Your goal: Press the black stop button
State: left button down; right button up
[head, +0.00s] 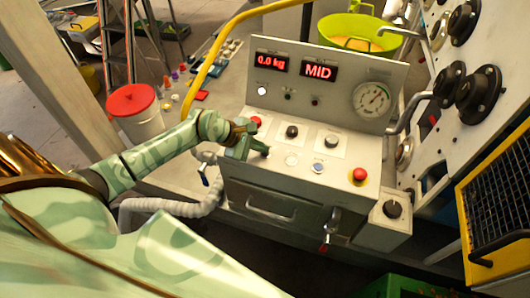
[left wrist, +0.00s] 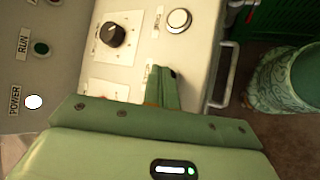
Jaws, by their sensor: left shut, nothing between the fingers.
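The press console (head: 300,205) has a sloping top with several controls. My left gripper (head: 259,148) is shut and empty, low over the left part of that top; it also shows in the left wrist view (left wrist: 165,85). I cannot tell whether its fingertips touch the panel. I cannot make out a labelled black stop button; the gripper hides part of the panel. A black knob (head: 291,131) stands right of the gripper and also shows in the left wrist view (left wrist: 112,35). A red button (head: 256,121) sits just behind the gripper. My right gripper is not in view.
The upright panel has red displays (head: 319,71) reading 0.0 kg and MID, and a round gauge (head: 372,99). A red mushroom button (head: 360,174) is at the top's right. A red-lidded bucket (head: 133,111) stands left. A wall panel (head: 480,95) with black knobs borders the right.

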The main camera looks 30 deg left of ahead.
aim_at(261, 154)
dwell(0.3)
pick_arm(q)
jog(key=shift+r+p, duration=0.6)
jog(key=shift+r, duration=0.15)
jog(key=shift+r+p, duration=1.95)
jog(key=shift+r, duration=0.65)
jog(key=shift+f, duration=0.1)
